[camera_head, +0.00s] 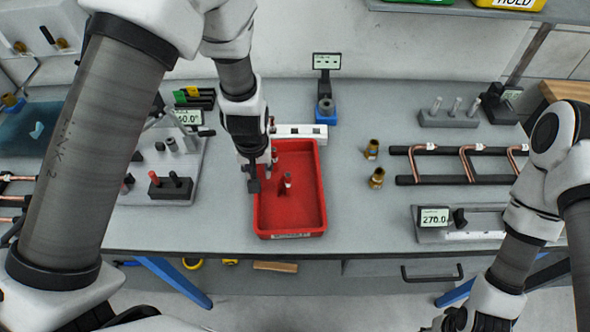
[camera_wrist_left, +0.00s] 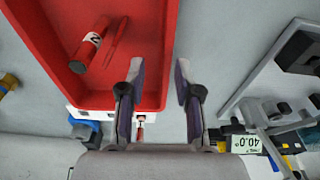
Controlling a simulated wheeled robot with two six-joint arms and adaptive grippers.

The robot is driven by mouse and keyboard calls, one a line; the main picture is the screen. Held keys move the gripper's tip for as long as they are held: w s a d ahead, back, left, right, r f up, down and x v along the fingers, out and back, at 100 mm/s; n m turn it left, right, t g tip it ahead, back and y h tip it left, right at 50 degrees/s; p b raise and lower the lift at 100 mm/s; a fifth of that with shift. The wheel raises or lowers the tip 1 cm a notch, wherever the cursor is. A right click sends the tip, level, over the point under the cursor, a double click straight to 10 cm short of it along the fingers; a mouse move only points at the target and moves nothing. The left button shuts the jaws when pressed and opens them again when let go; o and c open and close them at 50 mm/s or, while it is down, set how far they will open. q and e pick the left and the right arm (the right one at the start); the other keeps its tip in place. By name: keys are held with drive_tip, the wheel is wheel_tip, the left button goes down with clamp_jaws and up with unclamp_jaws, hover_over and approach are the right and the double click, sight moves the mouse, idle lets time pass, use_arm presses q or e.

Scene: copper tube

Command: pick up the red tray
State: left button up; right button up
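The red tray (camera_head: 318,222) lies on the grey bench near its front edge, in the middle of the head view. A small red-handled item (camera_head: 287,181) and a thin red piece lie inside it. In the left wrist view the tray (camera_wrist_left: 142,18) fills the upper left, with the labelled red item (camera_wrist_left: 90,44) in it. My left gripper (camera_head: 258,183) is at the tray's left rim. Its fingers (camera_wrist_left: 158,74) are apart and empty, with the rim line between them; contact is unclear. My right gripper (camera_head: 450,322) is low at the bottom right, partly cut off, away from the tray.
A white power strip (camera_head: 302,131) sits behind the tray. Brass fittings (camera_head: 376,178) stand to its right, before a copper tube rack (camera_head: 462,181). A grey tool station (camera_head: 178,189) stands left. A digital-display unit (camera_head: 434,217) is front right.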

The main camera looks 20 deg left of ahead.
use_arm(q)
drive_tip(key=s, duration=0.2)
drive_tip(key=shift+s+a+f+p, duration=0.1)
drive_tip(key=shift+s+f+p, duration=0.2)
drive_tip(key=shift+f+p, duration=0.1)
drive_tip(key=shift+s+f+b, duration=0.15)
drive_tip(key=shift+f+b, duration=0.4)
drive_tip(key=shift+f, duration=0.25)
drive_tip(key=w+f+b, duration=0.1)
drive_tip(key=f, duration=0.1)
drive_tip(key=w+f+b, duration=0.1)
drive_tip(key=shift+w+f, duration=0.15)
drive_tip(key=shift+f, duration=0.2)
drive_tip(key=shift+w, duration=0.1)
drive_tip(key=shift+s+r, duration=0.45)
drive_tip(key=shift+s, duration=0.1)
clamp_jaws()
drive_tip(key=shift+w+f, duration=0.1)
drive_tip(key=shift+w, duration=0.05)
use_arm(e)
drive_tip(key=shift+s+f, duration=0.35)
drive_tip(key=shift+s, duration=0.25)
drive_tip(key=shift+s+f, duration=0.35)
drive_tip(key=shift+s, duration=0.2)
